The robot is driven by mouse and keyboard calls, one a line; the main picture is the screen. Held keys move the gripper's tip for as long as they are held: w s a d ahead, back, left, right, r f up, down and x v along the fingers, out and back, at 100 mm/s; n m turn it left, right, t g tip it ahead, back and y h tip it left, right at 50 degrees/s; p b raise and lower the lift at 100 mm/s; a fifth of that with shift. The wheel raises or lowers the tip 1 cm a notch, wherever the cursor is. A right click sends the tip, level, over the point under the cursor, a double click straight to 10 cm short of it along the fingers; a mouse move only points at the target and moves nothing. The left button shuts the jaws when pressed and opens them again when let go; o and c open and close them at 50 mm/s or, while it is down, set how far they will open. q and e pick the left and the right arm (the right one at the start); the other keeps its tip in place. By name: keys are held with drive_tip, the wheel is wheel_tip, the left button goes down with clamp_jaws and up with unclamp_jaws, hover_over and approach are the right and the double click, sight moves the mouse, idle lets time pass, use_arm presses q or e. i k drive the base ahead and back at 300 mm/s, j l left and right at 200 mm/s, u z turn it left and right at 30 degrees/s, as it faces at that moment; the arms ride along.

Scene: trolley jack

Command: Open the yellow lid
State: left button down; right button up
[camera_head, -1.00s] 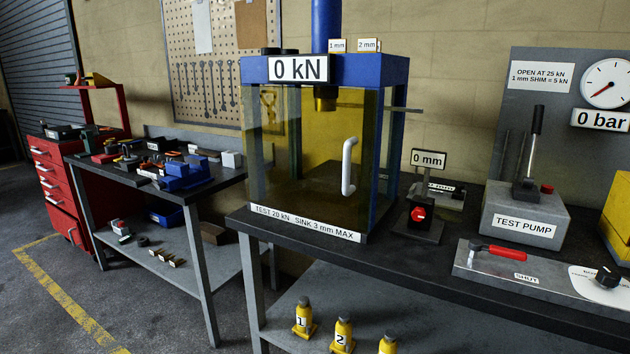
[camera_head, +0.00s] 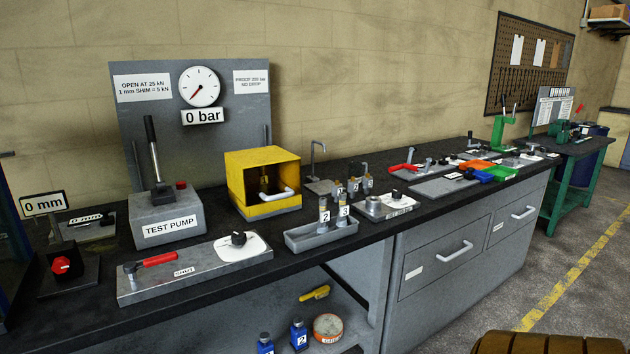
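A yellow box (camera_head: 264,160) stands on the black bench top, right of the test pump. A white bar handle (camera_head: 274,198) is at its lower front. The front looks see-through and yellowish, and a brass-coloured fitting (camera_head: 263,182) shows behind it. The yellow lid appears to be this cover and looks shut, but its edges are hard to make out. Neither of my grippers is in view.
The grey test pump (camera_head: 168,216) and a red-handled valve plate (camera_head: 190,272) stand left of the box. A grey tray (camera_head: 318,236) with numbered fittings is at its front right. Several tools lie farther right. A drawer unit (camera_head: 455,262) is below.

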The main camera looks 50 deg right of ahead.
sight(242, 167)
drive_tip(key=z, duration=1.4)
drive_tip(key=i+j+z, duration=0.25)
drive_tip(key=i+l, duration=0.05)
drive_tip(key=i, duration=0.05)
